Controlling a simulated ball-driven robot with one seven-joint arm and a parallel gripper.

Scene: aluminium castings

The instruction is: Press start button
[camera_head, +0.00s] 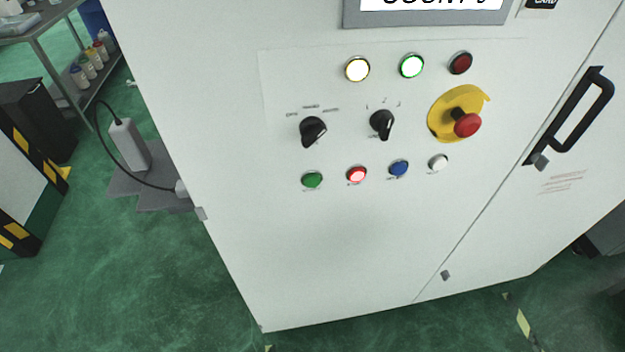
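A row of small push buttons sits low on the white cabinet's control panel in the head view. From left they are a green button (312,180), a lit red button (357,174), a blue button (398,168) and a white button (438,162). Their labels are too small to read, so I cannot tell from text which one is start. Above them are two black rotary knobs, the left knob (313,131) and the right knob (382,124). A red emergency stop (466,125) stands out on a yellow plate (440,112). My gripper is not in view.
The white cabinet (330,260) fills the middle. Yellow (357,69) and green (411,66) lamps are lit; a red lamp (460,63) looks dark. A black handle (572,116) protrudes at right. A grey box with a cable (130,145) stands left. Green floor (140,290) is open at lower left.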

